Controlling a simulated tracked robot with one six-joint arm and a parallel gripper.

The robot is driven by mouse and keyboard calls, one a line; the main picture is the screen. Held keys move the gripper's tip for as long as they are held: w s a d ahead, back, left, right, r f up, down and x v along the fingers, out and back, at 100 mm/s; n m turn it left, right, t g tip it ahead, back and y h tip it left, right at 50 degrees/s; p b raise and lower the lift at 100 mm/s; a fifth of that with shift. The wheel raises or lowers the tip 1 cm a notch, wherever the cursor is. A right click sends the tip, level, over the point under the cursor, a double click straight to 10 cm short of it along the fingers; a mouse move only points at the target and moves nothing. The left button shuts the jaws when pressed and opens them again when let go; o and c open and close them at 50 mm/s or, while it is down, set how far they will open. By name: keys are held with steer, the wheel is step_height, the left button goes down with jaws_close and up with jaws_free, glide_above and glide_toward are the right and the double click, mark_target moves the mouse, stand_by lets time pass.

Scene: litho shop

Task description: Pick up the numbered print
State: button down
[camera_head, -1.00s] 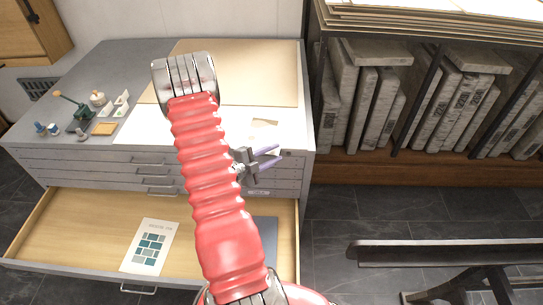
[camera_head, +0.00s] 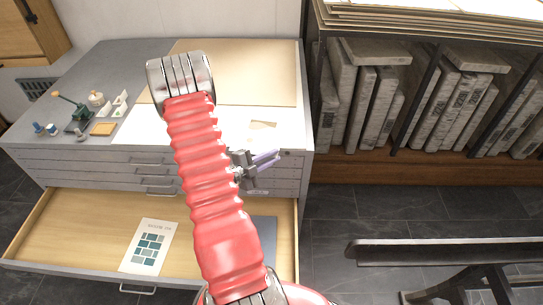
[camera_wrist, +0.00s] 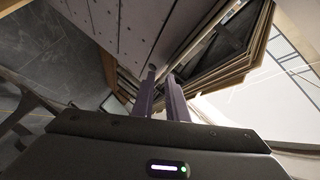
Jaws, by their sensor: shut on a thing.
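My gripper (camera_head: 266,159) has its two purple fingers close together, near the front right edge of the cabinet top. The fingers also show in the wrist view (camera_wrist: 163,92), shut with a narrow gap; what they grip is too small to make out. A large white sheet (camera_head: 290,125) lies on the cabinet top beside a small tan piece (camera_head: 263,125); my red arm covers part of it. A white print (camera_head: 150,246) with blue-green blocks lies flat in the open drawer. No number is legible on either sheet, so I cannot tell which is the numbered print.
The wooden drawer (camera_head: 75,232) stands open below the cabinet top, with a grey-blue sheet (camera_head: 264,232) partly behind my arm. Small tools and a stamp press (camera_head: 74,114) stand at left.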

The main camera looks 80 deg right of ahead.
steer(key=shift+s+a, duration=0.1)
steer(key=c, duration=1.7)
jaws_free()
steer(key=shift+o, duration=0.2)
steer(key=v, duration=1.3)
steer(key=shift+w+a, duration=0.3)
steer(key=shift+f, duration=0.1)
steer(key=shift+c, duration=0.3)
